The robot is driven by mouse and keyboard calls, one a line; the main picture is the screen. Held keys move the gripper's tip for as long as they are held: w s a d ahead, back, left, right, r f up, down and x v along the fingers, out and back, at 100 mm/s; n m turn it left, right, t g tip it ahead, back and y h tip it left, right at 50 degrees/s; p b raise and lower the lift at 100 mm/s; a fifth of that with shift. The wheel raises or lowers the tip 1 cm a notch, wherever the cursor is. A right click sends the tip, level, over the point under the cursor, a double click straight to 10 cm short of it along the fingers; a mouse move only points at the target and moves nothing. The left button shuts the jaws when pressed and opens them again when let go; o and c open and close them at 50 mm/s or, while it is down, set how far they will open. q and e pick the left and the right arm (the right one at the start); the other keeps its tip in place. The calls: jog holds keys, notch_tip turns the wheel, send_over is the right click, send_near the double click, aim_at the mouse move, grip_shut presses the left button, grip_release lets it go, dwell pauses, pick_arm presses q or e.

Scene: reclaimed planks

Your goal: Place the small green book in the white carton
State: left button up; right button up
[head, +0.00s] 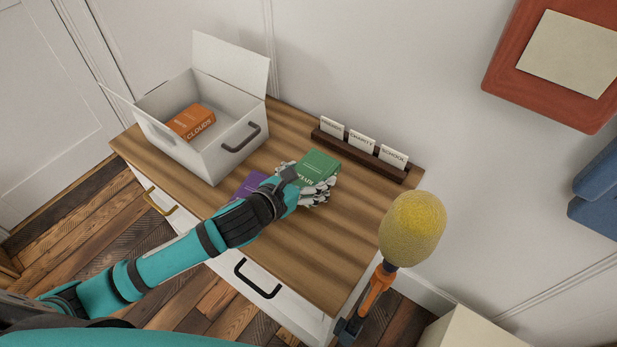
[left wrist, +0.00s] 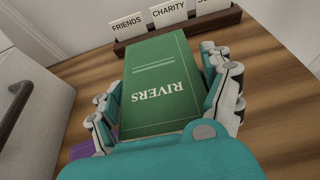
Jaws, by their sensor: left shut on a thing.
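The small green book (head: 317,168) is held between the fingers of my left gripper (head: 308,186), over the right part of the wooden dresser top. In the left wrist view the green book (left wrist: 160,85) reads "RIVERS", with the left gripper's fingers (left wrist: 165,105) on both its sides. I cannot tell whether it touches the wood. The white carton (head: 229,165) stands open at the left of the dresser top, with its flaps up. An orange book (head: 191,121) marked "CLOUDS" lies inside it. My right gripper does not show.
A purple book (head: 248,184) lies on the dresser top (head: 335,235), partly behind my left gripper. A dark wooden rack (head: 360,152) holds cards reading FRIENDS, CHARITY and SCHOOL along the wall. A yellow sponge-like head on an orange handle (head: 412,230) stands at the right. The front right top is clear.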

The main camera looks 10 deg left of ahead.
aim_at(309, 180)
pick_arm(q)
jog(key=shift+w, duration=0.75)
jog(key=shift+w+f, duration=0.2)
jog(key=shift+f, duration=1.6)
jog(key=o, duration=1.2)
jog(key=shift+f, duration=0.15)
